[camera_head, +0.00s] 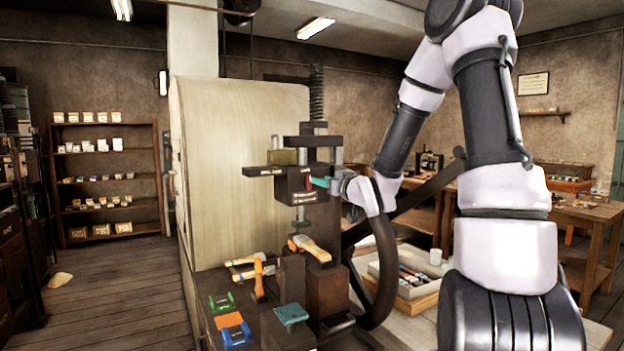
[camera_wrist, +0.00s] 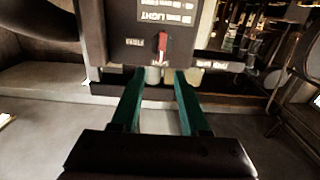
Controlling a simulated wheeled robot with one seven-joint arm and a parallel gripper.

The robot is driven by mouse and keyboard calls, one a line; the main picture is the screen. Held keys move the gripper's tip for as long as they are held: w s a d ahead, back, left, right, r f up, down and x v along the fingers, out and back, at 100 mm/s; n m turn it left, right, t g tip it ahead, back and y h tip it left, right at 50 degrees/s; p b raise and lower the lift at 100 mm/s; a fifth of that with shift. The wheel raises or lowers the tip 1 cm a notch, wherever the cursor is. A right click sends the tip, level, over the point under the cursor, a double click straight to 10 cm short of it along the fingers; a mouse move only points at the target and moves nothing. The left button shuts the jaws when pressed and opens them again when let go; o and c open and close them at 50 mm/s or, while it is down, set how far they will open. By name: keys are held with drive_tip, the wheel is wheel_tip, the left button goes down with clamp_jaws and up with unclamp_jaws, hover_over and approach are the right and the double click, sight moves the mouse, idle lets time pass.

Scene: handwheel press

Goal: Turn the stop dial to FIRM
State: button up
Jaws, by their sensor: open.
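The stop dial (camera_wrist: 162,43) is a small red lever on the dark press head, seen in the wrist view. It stands nearly upright, below a plate (camera_wrist: 167,18) on which LIGHT is readable. Smaller labels sit to its left and lower right, too blurred to read surely. My gripper (camera_wrist: 158,76) is open and empty, its two teal fingers pointing at the dial from below and in front, apart from it. In the head view my gripper (camera_head: 319,182) is close to the right side of the press head (camera_head: 292,186), and the dial is barely visible there.
The press has a tall screw (camera_head: 316,92) and a large dark handwheel (camera_head: 383,265) beside my arm. A parts tray (camera_head: 412,290) stands to the right.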

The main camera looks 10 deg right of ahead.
sight(310, 177)
drive_tip(key=x, duration=0.7)
drive_tip(key=shift+w, duration=0.1)
clamp_jaws()
